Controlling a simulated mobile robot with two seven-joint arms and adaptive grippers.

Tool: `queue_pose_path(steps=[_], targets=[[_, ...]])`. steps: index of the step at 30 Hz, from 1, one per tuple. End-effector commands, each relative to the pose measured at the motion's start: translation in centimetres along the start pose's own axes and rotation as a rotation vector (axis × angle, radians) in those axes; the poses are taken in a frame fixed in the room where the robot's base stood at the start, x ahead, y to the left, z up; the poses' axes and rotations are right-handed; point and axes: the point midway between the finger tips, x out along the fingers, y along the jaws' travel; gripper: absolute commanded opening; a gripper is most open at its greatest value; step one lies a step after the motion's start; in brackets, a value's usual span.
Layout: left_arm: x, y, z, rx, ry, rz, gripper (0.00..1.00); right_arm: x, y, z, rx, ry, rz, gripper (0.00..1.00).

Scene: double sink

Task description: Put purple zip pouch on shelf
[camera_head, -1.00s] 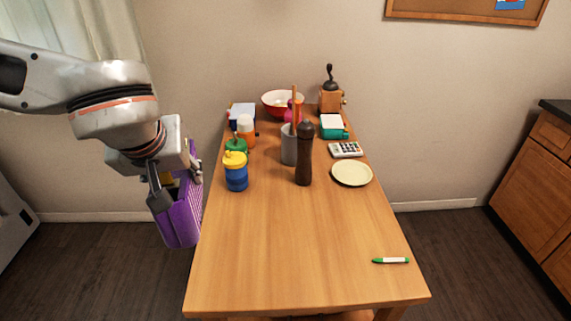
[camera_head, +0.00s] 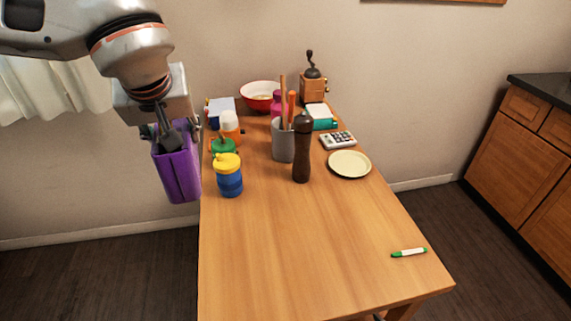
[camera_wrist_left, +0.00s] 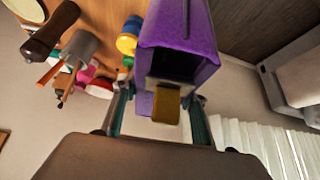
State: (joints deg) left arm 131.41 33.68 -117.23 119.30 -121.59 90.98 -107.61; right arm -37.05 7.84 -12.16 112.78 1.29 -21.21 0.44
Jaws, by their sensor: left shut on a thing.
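The purple zip pouch (camera_head: 178,172) hangs from my left gripper (camera_head: 166,134) in the head view, to the left of the wooden table and beside its left edge. My left gripper is shut on the pouch. In the left wrist view the pouch (camera_wrist_left: 178,32) fills the upper middle, between the two fingers of the gripper (camera_wrist_left: 160,108). A dark opening and a yellowish-brown piece show at its near end. My right gripper is in neither view. No shelf can be made out in these frames.
The wooden table (camera_head: 300,240) holds a blue and yellow bottle (camera_head: 229,178) near the pouch, a dark pepper mill (camera_head: 302,150), a grey utensil cup (camera_head: 283,142), a plate (camera_head: 349,164) and a green-capped marker (camera_head: 409,252). Its front is mostly clear. Wooden cabinets (camera_head: 515,145) stand at right.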

Motion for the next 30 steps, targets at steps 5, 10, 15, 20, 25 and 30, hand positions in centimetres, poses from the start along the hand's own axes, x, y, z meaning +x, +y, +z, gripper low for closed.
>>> queue_pose_path(steps=[5,10,15,20,25,30], targets=[[0.9,4.3,-2.2,0.008,0.001,0.004,0.19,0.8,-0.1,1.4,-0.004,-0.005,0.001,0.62],[1.3,8.6,-3.8,0.02,0.0,0.011,0.19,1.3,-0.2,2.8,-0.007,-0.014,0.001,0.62],[1.6,13.1,-4.7,0.037,-0.001,0.021,0.19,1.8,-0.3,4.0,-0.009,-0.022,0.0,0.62],[1.8,17.1,-5.0,0.055,-0.001,0.033,0.19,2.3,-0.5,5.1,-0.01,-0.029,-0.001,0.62],[1.8,19.9,-5.0,0.07,0.0,0.042,0.19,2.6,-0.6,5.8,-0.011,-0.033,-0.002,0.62],[2.0,21.1,-4.9,0.077,-0.001,0.046,0.19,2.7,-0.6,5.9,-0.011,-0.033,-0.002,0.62]])
